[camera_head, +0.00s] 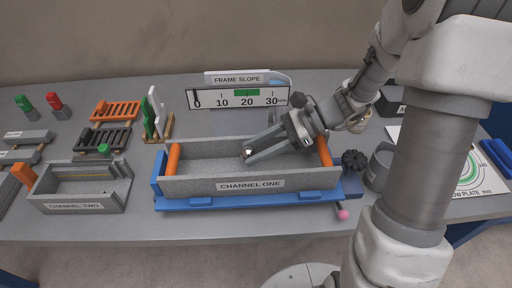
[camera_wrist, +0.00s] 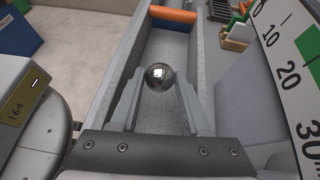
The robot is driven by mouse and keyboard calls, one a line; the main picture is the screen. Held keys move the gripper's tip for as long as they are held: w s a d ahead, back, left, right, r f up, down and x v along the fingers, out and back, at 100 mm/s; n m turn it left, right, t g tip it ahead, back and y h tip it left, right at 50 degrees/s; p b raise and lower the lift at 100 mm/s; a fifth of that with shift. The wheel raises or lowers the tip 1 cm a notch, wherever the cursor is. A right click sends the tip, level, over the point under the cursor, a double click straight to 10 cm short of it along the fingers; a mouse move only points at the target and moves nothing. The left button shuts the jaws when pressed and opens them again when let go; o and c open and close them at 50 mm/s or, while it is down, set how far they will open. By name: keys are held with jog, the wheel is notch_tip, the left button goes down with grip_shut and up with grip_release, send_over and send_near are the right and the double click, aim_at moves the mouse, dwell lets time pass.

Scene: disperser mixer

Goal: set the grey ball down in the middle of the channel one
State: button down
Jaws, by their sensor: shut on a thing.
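The grey ball (camera_wrist: 159,76) is small, shiny and metallic, and sits between my fingertips in the wrist view. In the head view the ball (camera_head: 248,152) shows at the tips of my gripper (camera_head: 250,153), which is shut on it. Channel one (camera_head: 192,187) is a long grey trough with orange rollers at both ends, on a blue base. My fingers reach down into the trough from the right, with the ball near its middle. I cannot tell whether the ball touches the channel floor. The channel's floor and far orange roller (camera_wrist: 173,16) also show in the wrist view.
A frame slope scale (camera_head: 238,98) stands behind the channel. Channel two (camera_head: 82,202) is at the left, near orange and black racks (camera_head: 116,110). A grey cup (camera_head: 378,167) and a black knob (camera_head: 354,161) stand at the right. The table front is clear.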

aim_at(258, 165)
jog(key=shift+f+b, duration=1.55)
jog(key=shift+f, duration=0.35)
jog(key=shift+s+f+b, duration=0.25)
jog(key=shift+f+b, duration=0.1)
jog(key=shift+f, duration=0.1)
jog(key=shift+c, duration=1.5)
grip_release()
jog(key=shift+f, duration=0.15)
jog(key=shift+d, duration=0.15)
jog(key=p+v, duration=0.1)
jog(key=v, duration=0.5)
jog(key=p+v, duration=0.1)
jog(key=v, duration=0.5)
jog(key=r+p+v, duration=0.1)
jog(key=v, duration=0.4)
jog(key=shift+w+d+r, duration=0.1)
jog(key=shift+w+r, duration=0.1)
jog(key=s+a+r+n+t+h+p, duration=0.2)
jog(key=s+r+n+t+h+p, duration=0.1)
jog(key=s+r+n+h, duration=0.3)
jog(key=s+a+r+n+t+h+p, duration=0.3)
jog(key=s+r+n+h, duration=0.3)
jog(key=n, duration=0.5)
jog(key=shift+s+a+r+t, duration=0.3)
jog(key=shift+s+r, duration=0.15)
jog(key=shift+s, duration=0.15)
